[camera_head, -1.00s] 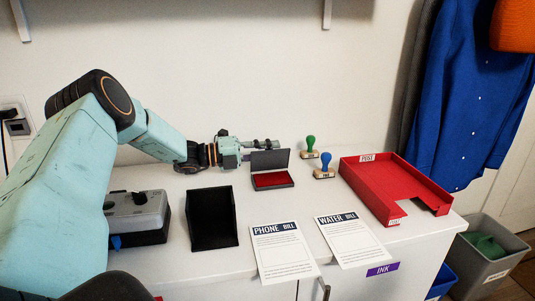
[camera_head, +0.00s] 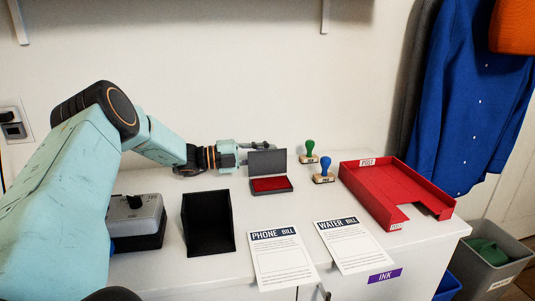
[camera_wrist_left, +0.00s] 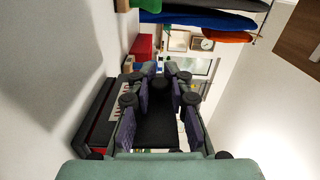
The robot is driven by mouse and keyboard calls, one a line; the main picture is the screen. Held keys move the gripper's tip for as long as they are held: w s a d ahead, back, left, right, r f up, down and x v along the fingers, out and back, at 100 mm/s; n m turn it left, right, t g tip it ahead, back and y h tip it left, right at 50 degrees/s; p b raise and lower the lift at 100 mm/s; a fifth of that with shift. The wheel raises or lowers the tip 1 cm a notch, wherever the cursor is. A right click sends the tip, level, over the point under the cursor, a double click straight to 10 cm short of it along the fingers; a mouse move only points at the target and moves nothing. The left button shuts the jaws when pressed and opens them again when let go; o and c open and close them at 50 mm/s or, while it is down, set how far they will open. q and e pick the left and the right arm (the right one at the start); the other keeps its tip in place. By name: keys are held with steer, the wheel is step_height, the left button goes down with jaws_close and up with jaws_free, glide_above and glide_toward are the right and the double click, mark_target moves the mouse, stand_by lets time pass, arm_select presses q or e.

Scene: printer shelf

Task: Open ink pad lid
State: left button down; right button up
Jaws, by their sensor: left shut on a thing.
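The ink pad (camera_head: 270,185) sits on the white shelf top, its red pad exposed toward me. Its dark grey lid (camera_head: 267,163) stands raised along the back edge. In the left wrist view, the ink pad (camera_wrist_left: 95,118) is left of the gripper (camera_wrist_left: 166,95), with dark material between the finger pads. My right gripper is not in view.
A green stamp (camera_head: 309,150) and a blue stamp (camera_head: 325,168) stand right of the pad. A red tray (camera_head: 365,193) is farther right. A black holder (camera_head: 209,237), grey device (camera_head: 136,217), phone bill (camera_head: 285,262) and water bill (camera_head: 349,246) lie nearer me.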

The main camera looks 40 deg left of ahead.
arm_select(q)
steer(key=shift+a+f, duration=0.1)
steer(key=c, duration=1.4)
jaws_free()
steer(key=shift+s, duration=0.15)
steer(key=shift+o, duration=0.7)
steer(key=v, duration=1)
steer(key=shift+s+a+r, duration=0.15)
steer(key=shift+r, duration=0.05)
steer(key=shift+s+a+f, duration=0.1)
steer(key=shift+s+a, duration=0.25)
steer(key=shift+s, duration=0.2)
